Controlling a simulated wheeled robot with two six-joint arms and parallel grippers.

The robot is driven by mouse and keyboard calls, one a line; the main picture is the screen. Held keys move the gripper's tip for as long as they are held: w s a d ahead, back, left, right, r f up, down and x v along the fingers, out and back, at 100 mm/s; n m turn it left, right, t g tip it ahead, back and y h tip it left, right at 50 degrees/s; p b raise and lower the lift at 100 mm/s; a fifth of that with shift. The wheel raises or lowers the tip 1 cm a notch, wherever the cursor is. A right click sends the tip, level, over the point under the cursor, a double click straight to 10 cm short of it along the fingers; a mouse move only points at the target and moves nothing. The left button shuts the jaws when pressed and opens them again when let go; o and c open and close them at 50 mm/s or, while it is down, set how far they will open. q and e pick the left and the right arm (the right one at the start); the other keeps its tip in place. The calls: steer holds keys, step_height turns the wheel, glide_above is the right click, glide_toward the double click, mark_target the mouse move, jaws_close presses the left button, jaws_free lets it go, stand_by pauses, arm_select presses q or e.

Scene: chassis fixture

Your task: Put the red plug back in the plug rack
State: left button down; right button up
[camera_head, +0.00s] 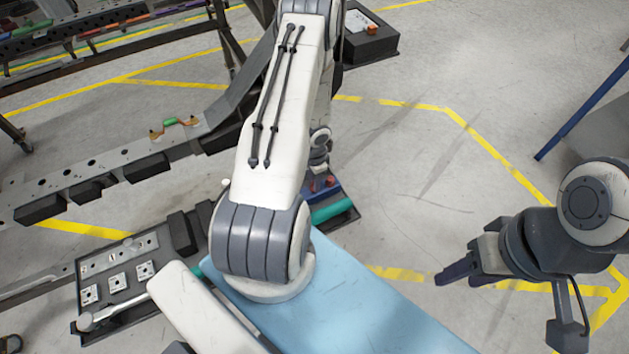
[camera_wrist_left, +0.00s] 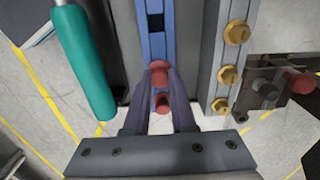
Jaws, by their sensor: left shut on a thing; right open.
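The blue plug rack (camera_wrist_left: 155,42) is a narrow strip with dark openings, upright in the left wrist view. My left gripper (camera_wrist_left: 160,82) is shut on a red plug (camera_wrist_left: 160,70) over the rack; I cannot tell whether the plug is seated. A second red plug (camera_wrist_left: 162,103) shows just below it, between the fingers. In the head view, my left gripper (camera_head: 320,178) is small and partly hidden behind its own arm, by the blue rack (camera_head: 327,194) and a bit of red. My right gripper (camera_head: 462,276) is open and empty at the right, over the floor.
A teal cylinder (camera_wrist_left: 86,65) lies left of the rack. A grey rail with gold bolts (camera_wrist_left: 237,32) stands right of it, then a dark block with a red knob (camera_wrist_left: 298,82). A light blue surface (camera_head: 350,300) is in front; open floor lies right.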

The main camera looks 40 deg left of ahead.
arm_select(q)
steer(key=shift+f+b, duration=0.5)
steer(key=shift+f, duration=0.05)
stand_by(0.4)
steer(key=c, duration=0.7)
jaws_free()
steer(key=shift+o, duration=0.2)
steer(key=shift+r, duration=0.15)
steer(key=shift+c, duration=0.3)
step_height(320, 180, up, 7)
steer(key=p, duration=0.7)
